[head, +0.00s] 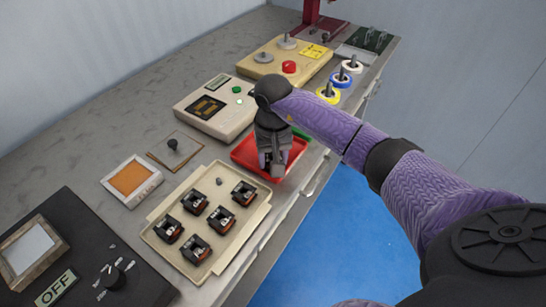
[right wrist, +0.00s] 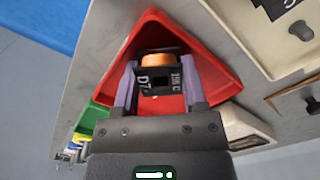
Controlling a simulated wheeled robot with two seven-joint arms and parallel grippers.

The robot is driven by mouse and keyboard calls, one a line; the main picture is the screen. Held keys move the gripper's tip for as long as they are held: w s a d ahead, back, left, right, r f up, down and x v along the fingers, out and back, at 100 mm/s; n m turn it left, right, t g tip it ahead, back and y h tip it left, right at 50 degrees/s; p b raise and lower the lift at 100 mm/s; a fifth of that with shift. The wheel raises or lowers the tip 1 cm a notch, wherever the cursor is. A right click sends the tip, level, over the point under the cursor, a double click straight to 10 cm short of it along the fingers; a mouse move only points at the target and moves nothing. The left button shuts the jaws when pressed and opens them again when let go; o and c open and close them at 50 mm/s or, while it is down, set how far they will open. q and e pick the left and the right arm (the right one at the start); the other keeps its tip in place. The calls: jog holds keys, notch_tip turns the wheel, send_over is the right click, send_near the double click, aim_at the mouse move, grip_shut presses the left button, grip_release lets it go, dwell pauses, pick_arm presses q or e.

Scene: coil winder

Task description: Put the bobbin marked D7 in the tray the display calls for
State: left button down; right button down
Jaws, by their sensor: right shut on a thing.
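My right gripper (head: 272,160) is over the red tray (head: 243,157) and points down into it. In the right wrist view, the right gripper (right wrist: 160,78) is shut on the bobbin marked D7 (right wrist: 158,82), a black bobbin with an orange winding. The red tray (right wrist: 215,78) surrounds the bobbin in that view; I cannot tell whether the bobbin touches its floor. A green tray (head: 301,133) stands just beyond, partly hidden by my arm; it also shows in the right wrist view (right wrist: 93,118). An orange-screened display panel (head: 132,180) lies on the bench, its text unreadable. My left gripper is not in view.
A cream tray (head: 180,262) holds several black bobbins near the red tray. A cream box (head: 240,120) with a dark screen stands behind. Ringed spindles (head: 328,92) stand farther right. A black panel (head: 85,225) fills the near left.

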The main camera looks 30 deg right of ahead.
jog(key=shift+f, duration=0.15)
jog(key=c, duration=0.5)
grip_release()
jog(key=shift+c, duration=0.2)
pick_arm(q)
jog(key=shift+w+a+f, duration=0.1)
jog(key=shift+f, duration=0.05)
pick_arm(e)
jog(key=shift+o, duration=0.6)
jog(key=shift+r, duration=0.25)
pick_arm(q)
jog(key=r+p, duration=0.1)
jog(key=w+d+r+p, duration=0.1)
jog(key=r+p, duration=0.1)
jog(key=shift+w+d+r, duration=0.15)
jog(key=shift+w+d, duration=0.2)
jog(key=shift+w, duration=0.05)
pick_arm(e)
notch_tip(320, 180, up, 12)
jog(key=shift+f, duration=0.1)
